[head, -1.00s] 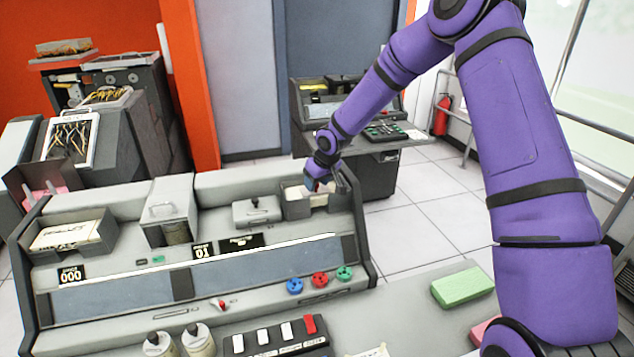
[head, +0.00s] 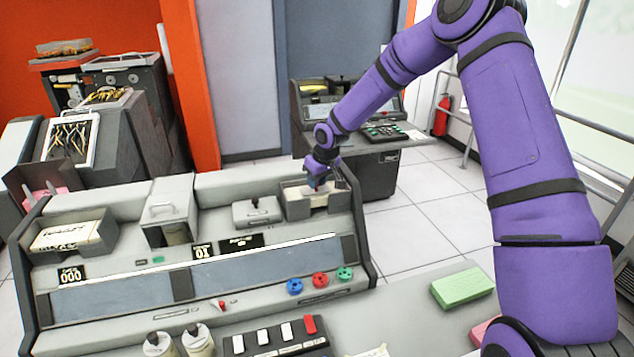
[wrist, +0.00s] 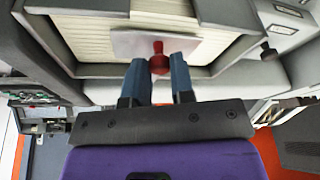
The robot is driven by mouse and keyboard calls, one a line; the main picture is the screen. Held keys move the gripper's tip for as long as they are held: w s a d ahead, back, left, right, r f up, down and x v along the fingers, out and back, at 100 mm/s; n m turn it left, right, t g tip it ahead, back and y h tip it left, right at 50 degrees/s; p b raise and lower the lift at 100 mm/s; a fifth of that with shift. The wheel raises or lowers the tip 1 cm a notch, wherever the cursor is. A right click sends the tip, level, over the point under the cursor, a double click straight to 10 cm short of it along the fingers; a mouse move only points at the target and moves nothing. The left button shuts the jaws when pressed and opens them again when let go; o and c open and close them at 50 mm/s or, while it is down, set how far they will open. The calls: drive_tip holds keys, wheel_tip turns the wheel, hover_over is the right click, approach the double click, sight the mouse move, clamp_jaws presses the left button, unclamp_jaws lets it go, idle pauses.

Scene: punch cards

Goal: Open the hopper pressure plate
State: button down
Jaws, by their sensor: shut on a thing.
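The hopper (head: 294,209) is a grey open box at the right end of the machine's back row, with pale cards inside. In the wrist view the cards (wrist: 90,38) stand as a stack between grey walls. The pressure plate (wrist: 128,43) is a pale flat plate against the stack, with a red knob (wrist: 159,58) at its edge. My gripper (wrist: 158,64) has its two blue fingers shut on the red knob, one on each side. In the head view my gripper (head: 319,181) reaches down into the hopper and hides the knob and part of the plate.
A grey lidded box (head: 256,212) stands just left of the hopper. A card tray (head: 70,236) is at the machine's far left. Coloured knobs (head: 319,279) sit on the front panel. A green block (head: 462,288) lies on the table at right.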

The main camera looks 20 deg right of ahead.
drive_tip(key=g, duration=0.1)
drive_tip(key=w+r+g, duration=0.1)
drive_tip(key=g, duration=0.1)
drive_tip(key=shift+r, duration=0.25)
drive_tip(key=g, duration=0.1)
drive_tip(key=w+r+g, duration=0.1)
drive_tip(key=g, duration=0.1)
drive_tip(key=shift+w+a+r+g, duration=0.1)
drive_tip(key=shift+w+r+g, duration=0.1)
drive_tip(key=shift+g, duration=0.1)
drive_tip(key=g, duration=0.1)
drive_tip(key=w+g, duration=0.1)
drive_tip(key=shift+w+r+m+g, duration=0.15)
drive_tip(key=shift+r+m+g, duration=0.15)
drive_tip(key=shift+r, duration=0.05)
drive_tip(key=shift+w+r+g, duration=0.1)
drive_tip(key=shift+w+g, duration=0.35)
drive_tip(key=shift+g, duration=0.4)
drive_tip(key=shift+w+r+g, duration=0.1)
drive_tip(key=shift+w+g, duration=0.3)
drive_tip(key=shift+g, duration=0.45)
drive_tip(key=c, duration=1)
unclamp_jaws()
drive_tip(key=shift+r, duration=0.1)
drive_tip(key=shift+w, duration=0.1)
